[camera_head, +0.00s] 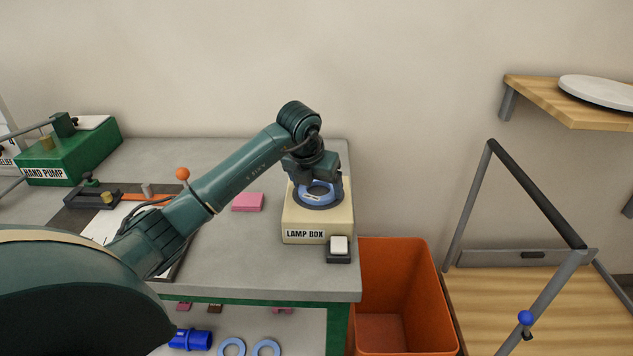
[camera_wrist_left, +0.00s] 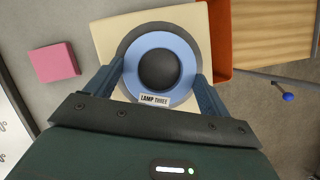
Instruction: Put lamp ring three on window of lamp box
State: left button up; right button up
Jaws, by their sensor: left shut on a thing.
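The lamp box (camera_head: 293,220) is a cream box with a round dark window (camera_head: 320,207) on top, at the right end of the bench. My left gripper (camera_head: 319,183) is over it, shut on lamp ring three (camera_head: 326,199), a flat light-blue ring. In the left wrist view the ring (camera_wrist_left: 160,40) lies between the two fingers and its label reads LAMP THREE. The ring looks roughly centred over the window, with a dark rim showing around it. I cannot tell whether it touches the window. My right gripper is in neither view.
A small block with a white top (camera_head: 339,246) sits at the box's front right corner. A pink block (camera_head: 247,202) lies left of the box. An orange bin (camera_head: 400,280) stands beside the bench. Two blue rings (camera_head: 266,347) lie on the lower shelf. A green hand pump (camera_head: 75,155) is far left.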

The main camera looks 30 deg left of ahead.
pick_arm(q)
jog(key=shift+f, duration=0.1)
jog(key=o, duration=0.9)
jog(key=shift+r, duration=0.35)
jog(key=v, duration=1.1)
jog(key=shift+s+r+b, duration=0.25)
jog(key=shift+r+b, duration=0.05)
jog(key=shift+b, duration=0.15)
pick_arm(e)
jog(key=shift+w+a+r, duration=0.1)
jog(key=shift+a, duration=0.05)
